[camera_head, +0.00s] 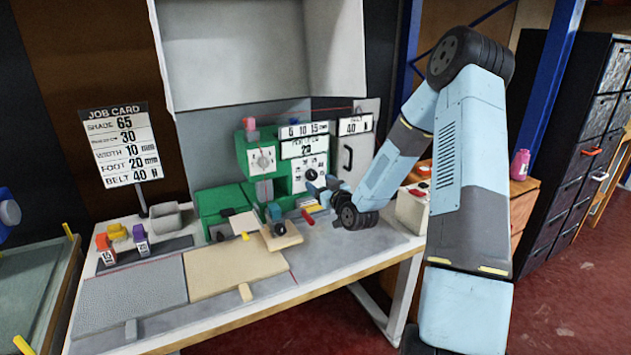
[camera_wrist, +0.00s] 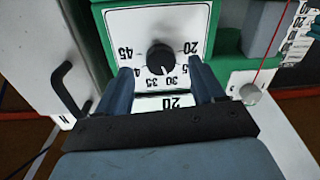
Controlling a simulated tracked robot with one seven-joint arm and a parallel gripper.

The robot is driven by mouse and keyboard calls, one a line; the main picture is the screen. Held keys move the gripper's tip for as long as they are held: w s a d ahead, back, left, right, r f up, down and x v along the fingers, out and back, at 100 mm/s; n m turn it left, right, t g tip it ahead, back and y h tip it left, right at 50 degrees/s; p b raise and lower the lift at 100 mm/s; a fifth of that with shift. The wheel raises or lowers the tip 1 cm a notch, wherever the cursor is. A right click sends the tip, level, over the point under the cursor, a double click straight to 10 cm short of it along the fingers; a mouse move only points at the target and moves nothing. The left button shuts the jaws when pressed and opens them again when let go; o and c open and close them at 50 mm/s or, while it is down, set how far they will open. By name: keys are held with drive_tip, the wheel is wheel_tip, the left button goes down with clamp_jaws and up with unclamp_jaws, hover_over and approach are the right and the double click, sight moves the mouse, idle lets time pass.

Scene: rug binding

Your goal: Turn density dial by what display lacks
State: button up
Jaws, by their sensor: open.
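The density dial is a black knob (camera_wrist: 160,58) on a white panel with a number scale around it; in the head view the knob (camera_head: 311,174) is small. Its white mark points toward the lower picture edge in the wrist view, near 30 and 35; the exact setting is unclear. The display (camera_wrist: 176,102) reads 20, upside down in the wrist view; it also shows in the head view (camera_head: 306,149). My gripper (camera_wrist: 161,70) is open, its fingers on either side of the knob. Contact cannot be told. The job card (camera_head: 122,140) shows 65, 30, 10, 20 and 40.
The green machine (camera_head: 222,198) stands on the bench with another dial (camera_head: 263,159) to the left.

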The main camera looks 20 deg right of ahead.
sight(313, 178)
drive_tip(key=shift+x, duration=1.7)
drive_tip(key=shift+c, duration=0.2)
drive_tip(key=c, duration=1)
